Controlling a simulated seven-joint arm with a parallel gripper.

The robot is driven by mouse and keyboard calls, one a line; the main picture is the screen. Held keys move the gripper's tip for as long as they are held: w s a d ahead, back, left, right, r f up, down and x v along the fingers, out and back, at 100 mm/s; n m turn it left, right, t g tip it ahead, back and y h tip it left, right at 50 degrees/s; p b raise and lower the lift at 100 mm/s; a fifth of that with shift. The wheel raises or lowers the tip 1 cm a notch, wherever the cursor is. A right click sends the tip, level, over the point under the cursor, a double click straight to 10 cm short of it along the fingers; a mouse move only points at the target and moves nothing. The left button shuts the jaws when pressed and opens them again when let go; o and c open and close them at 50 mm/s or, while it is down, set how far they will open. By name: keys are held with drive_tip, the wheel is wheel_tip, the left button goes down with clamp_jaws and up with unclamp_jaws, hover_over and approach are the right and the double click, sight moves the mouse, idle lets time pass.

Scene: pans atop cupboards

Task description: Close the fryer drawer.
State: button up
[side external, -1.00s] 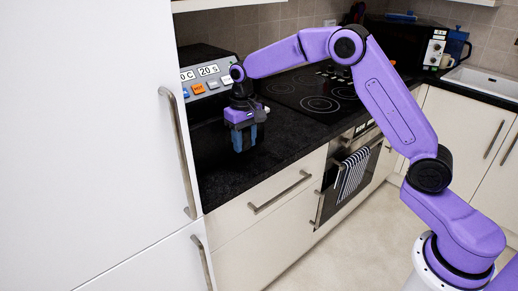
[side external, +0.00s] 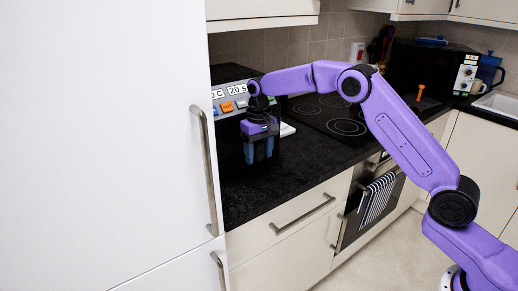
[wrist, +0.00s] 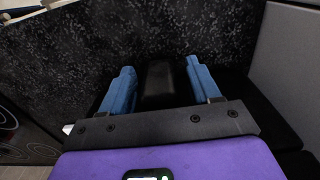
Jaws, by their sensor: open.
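The fryer, a dark box with a grey control panel (side external: 231,98) bearing labels and coloured buttons, stands on the counter beside the tall white cabinet. My gripper (side external: 259,160) is in front of the panel, pointing down, with its blue fingers apart. In the wrist view, my gripper (wrist: 158,92) is open, and a black block (wrist: 160,80), apparently the drawer handle, lies between the fingers with gaps on both sides. The drawer front is dark and mostly hidden by my gripper in the side view, so I cannot tell how far it stands out.
The tall white cabinet (side external: 105,140) borders the fryer on the left. Free black countertop (side external: 310,165) lies right of my gripper, with the hob (side external: 335,115) beyond. A small white object (side external: 287,130) lies beside the gripper. A microwave (side external: 430,65) stands at the back.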

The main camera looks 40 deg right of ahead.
wheel_tip(320, 180, up, 17)
drive_tip(key=shift+r, duration=0.15)
idle(0.7)
idle(0.6)
